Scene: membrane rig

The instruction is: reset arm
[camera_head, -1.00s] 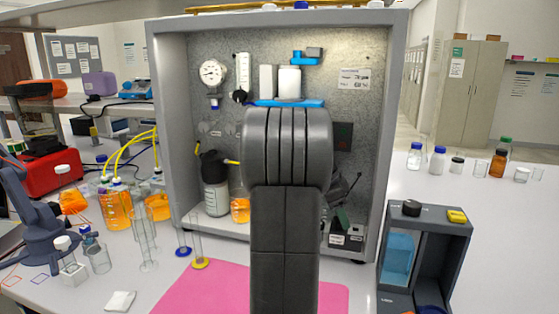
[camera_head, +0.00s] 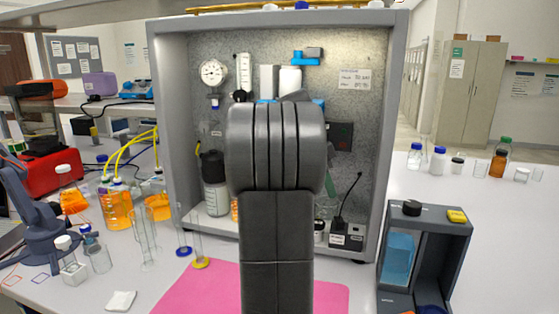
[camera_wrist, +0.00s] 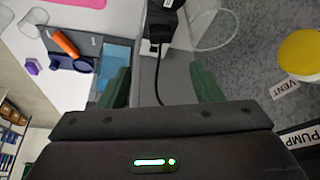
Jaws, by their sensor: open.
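My arm (camera_head: 277,225) rises in the middle of the head view, in front of the open metal cabinet (camera_head: 395,120). It hides part of the cabinet's back panel and floor.
A pink mat (camera_head: 195,290) lies on the white bench below the arm. Glass cylinders (camera_head: 146,240) and orange bottles (camera_head: 116,210) stand to the left. A dark grey rack (camera_head: 440,228) stands at the right.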

